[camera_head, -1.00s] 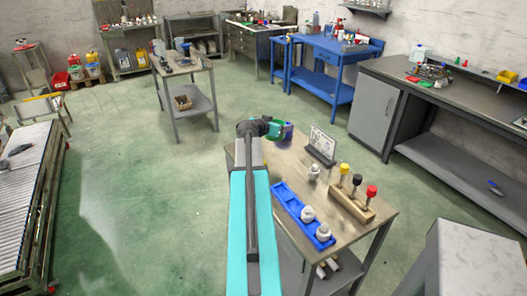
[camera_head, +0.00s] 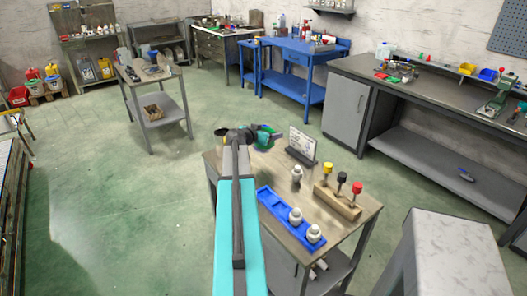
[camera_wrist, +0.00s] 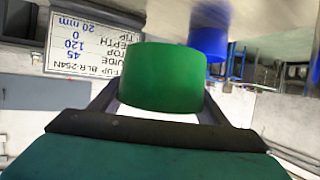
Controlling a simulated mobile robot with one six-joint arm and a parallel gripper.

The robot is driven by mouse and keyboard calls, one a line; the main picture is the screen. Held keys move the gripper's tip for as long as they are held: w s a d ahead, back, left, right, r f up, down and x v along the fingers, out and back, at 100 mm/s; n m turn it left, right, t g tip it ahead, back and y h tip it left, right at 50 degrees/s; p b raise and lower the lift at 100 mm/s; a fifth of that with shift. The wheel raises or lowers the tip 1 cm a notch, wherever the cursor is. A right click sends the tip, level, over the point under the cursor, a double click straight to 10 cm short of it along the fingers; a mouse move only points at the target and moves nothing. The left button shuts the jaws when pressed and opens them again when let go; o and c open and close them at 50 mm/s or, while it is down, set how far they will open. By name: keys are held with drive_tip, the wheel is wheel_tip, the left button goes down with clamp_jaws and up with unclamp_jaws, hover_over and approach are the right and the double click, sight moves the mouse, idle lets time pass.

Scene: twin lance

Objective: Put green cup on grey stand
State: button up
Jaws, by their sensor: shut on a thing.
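My gripper (camera_head: 264,138) is shut on the green cup (camera_wrist: 160,78), with one finger on each side of it. The cup shows as a small green patch (camera_head: 262,146) in the head view, partly covered by the gripper. It is held over or near the far left edge of the wooden-topped table (camera_head: 240,170). A tall grey stand-like block (camera_head: 455,255) with a speckled top is at the lower right, apart from the gripper. I cannot tell for sure that it is the grey stand.
A blue cup (camera_wrist: 208,40) is just beyond the green one. The table holds a sign (camera_head: 302,143), a blue tray (camera_head: 270,205) with white pieces, and a wooden block (camera_head: 335,202) with coloured knobs. Floor (camera_head: 110,210) to the left is clear.

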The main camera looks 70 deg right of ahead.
drive_tip(key=p, duration=0.1)
hover_over(268, 156)
drive_tip(key=shift+a+f, duration=0.15)
drive_tip(key=shift+f, duration=2.3)
drive_tip(key=shift+f, duration=0.1)
drive_tip(key=shift+f+p, duration=0.7)
drive_tip(key=shift+f, duration=1.05)
drive_tip(key=shift+f, duration=0.15)
drive_tip(key=o, duration=1)
drive_tip(key=shift+r, duration=0.2)
